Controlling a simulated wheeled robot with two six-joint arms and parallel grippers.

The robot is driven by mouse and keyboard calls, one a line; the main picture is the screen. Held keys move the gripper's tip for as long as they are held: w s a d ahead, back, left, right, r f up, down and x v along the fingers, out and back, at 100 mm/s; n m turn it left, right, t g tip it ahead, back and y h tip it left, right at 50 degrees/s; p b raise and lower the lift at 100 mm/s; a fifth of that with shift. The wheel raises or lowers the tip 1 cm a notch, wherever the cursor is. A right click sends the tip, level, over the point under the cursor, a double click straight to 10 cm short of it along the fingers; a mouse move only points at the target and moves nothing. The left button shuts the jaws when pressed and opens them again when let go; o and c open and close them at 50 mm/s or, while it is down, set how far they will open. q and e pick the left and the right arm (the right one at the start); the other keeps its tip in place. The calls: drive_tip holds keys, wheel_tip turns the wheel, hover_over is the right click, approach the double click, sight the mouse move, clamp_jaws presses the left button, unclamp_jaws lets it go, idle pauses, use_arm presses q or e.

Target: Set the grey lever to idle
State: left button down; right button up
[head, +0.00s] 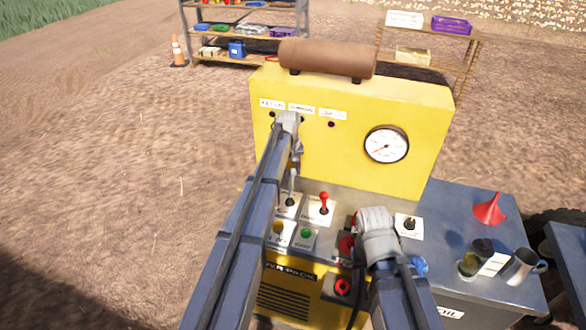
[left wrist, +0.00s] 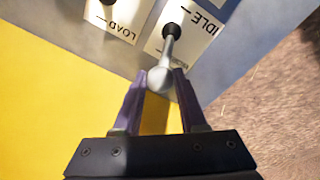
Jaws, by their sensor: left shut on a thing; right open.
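The grey lever (head: 291,197) stands on a white plate on the console, below the yellow upright panel. In the left wrist view the lever (left wrist: 169,48) rises from a dark pivot, and its round grey knob sits between the purple fingers of my left gripper (left wrist: 159,88). The left gripper (head: 294,172) is shut on the knob. The word IDLE (left wrist: 208,22) is printed by the pivot end of the plate; the knob appears over the plate's opposite end. The exact tilt is hard to judge. My right gripper (head: 380,238) is open over the console's right part; its fingers are mostly hidden.
A red lever (head: 324,202) stands close right of the grey one.

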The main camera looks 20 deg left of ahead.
use_arm(q)
drive_tip(key=s+t+b, duration=0.3)
drive_tip(key=s+t, duration=0.1)
drive_tip(key=s, duration=0.3)
drive_tip(key=shift+s+f+t, duration=0.25)
drive_tip(key=shift+f+t, duration=0.05)
drive_tip(key=shift+f, duration=0.1)
drive_tip(key=shift+s+a, duration=0.1)
drive_tip(key=shift+c, duration=2.3)
unclamp_jaws()
